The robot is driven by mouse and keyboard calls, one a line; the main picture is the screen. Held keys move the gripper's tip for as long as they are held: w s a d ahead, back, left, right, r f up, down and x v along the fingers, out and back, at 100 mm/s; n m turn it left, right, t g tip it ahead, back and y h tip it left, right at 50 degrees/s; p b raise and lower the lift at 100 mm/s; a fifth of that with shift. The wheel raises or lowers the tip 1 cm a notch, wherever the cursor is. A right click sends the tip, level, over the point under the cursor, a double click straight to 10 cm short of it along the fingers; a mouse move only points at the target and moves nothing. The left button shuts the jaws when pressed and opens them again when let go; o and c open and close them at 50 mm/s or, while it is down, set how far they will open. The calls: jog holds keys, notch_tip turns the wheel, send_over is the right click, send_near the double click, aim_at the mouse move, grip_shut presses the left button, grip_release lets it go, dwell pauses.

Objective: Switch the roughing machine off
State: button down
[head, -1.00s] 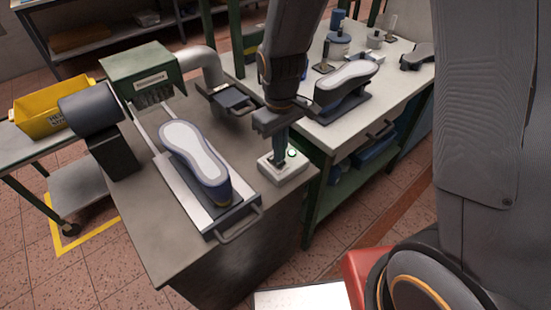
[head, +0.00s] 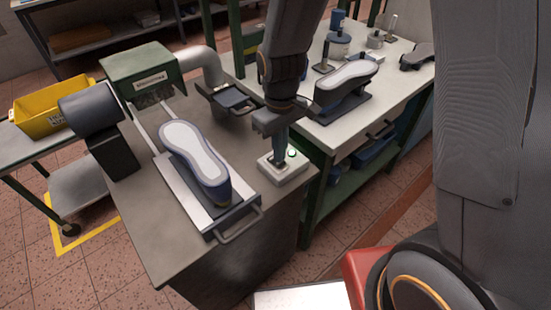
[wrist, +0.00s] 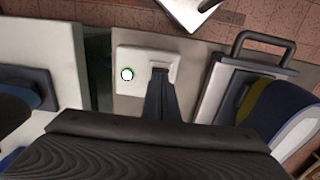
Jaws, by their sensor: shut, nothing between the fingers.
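The roughing machine (head: 140,70) has a green hood and stands on a grey bench at the left in the head view. Its white switch box (head: 293,172) sits at the bench's right edge.
A slide with a handle (head: 240,222) carries a shoe last (head: 195,152) just left of the switch box. A white-topped table (head: 390,95) with another shoe last (head: 346,80) stands to the right. A yellow bin (head: 48,110) is at far left.

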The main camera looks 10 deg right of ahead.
jog(key=shift+f+b, duration=0.4)
jog(key=shift+f, duration=0.4)
dwell(0.4)
jog(key=shift+r, duration=0.15)
notch_tip(320, 180, up, 7)
jog(key=p, duration=0.6)
dwell(0.3)
dwell(0.3)
jog(key=s+d+r+m+b, duration=0.1)
jog(key=s+d+m+b, duration=0.1)
jog(key=d, duration=0.4)
jog(key=s+d+r+m+t+b, duration=0.1)
jog(key=s+d+r+m+b, duration=0.1)
jog(key=s+d+m, duration=0.2)
jog(key=s+d, duration=0.1)
jog(key=d, duration=0.1)
jog(key=shift+s+d+r+m, duration=0.3)
jog(key=shift+d+m, duration=0.05)
jog(key=shift+m, duration=0.05)
